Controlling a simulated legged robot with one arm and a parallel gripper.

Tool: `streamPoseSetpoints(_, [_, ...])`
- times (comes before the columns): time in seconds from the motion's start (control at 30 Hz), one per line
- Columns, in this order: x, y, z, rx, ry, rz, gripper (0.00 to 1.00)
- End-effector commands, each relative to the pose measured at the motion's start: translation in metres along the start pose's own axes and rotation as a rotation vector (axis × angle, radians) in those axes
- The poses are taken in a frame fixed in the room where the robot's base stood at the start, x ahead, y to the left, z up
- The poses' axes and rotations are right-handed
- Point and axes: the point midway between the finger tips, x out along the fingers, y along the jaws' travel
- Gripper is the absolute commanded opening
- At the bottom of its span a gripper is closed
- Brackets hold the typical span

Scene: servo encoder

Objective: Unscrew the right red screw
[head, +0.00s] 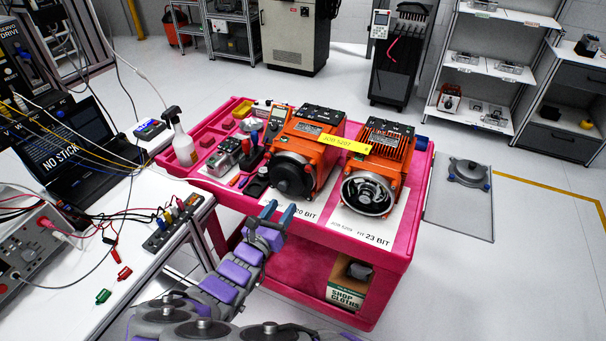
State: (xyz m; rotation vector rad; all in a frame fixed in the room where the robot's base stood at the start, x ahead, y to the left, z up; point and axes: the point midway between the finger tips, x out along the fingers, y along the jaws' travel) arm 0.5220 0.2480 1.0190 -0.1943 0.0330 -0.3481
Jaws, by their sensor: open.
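Two orange servo motors stand on the pink cart (400,240): the left motor (325,150) has a dark round end cover (292,177), and the right motor (392,160) has a silvery, open-looking round end (368,194). I cannot make out any red screw on either; they are too small to tell at this size. My gripper (278,212) is open, with nothing seen between its jaws. It appears at the cart's front edge, below and left of the left motor's end cover, apart from the right motor.
A spray bottle (180,140), a multimeter (276,122) and small tools crowd the cart's left. The white bench (150,205) with cables and a laptop (75,140) is at left. A grey panel (458,215) is at right.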

Motion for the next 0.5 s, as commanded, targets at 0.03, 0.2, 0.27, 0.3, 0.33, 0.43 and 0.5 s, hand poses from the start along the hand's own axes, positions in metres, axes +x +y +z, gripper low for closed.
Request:
streamPoseSetpoints(0.03, [0.008, -0.001, -0.001, 0.001, 0.000, -0.004, 0.48])
streamPoseSetpoints(0.2, [0.031, -0.001, 0.000, 0.003, 0.000, -0.003, 0.48])
streamPoseSetpoints(0.27, [0.039, -0.002, 0.000, 0.002, -0.001, -0.002, 0.48])
streamPoseSetpoints(0.3, [0.044, -0.002, 0.000, 0.002, 0.000, -0.003, 0.48])
streamPoseSetpoints(0.33, [0.048, -0.003, 0.000, 0.002, 0.001, -0.003, 0.48])
streamPoseSetpoints(0.43, [0.062, -0.004, -0.001, 0.001, 0.001, -0.004, 0.48])
streamPoseSetpoints(0.5, [0.071, -0.003, -0.001, 0.001, 0.001, -0.003, 0.48])
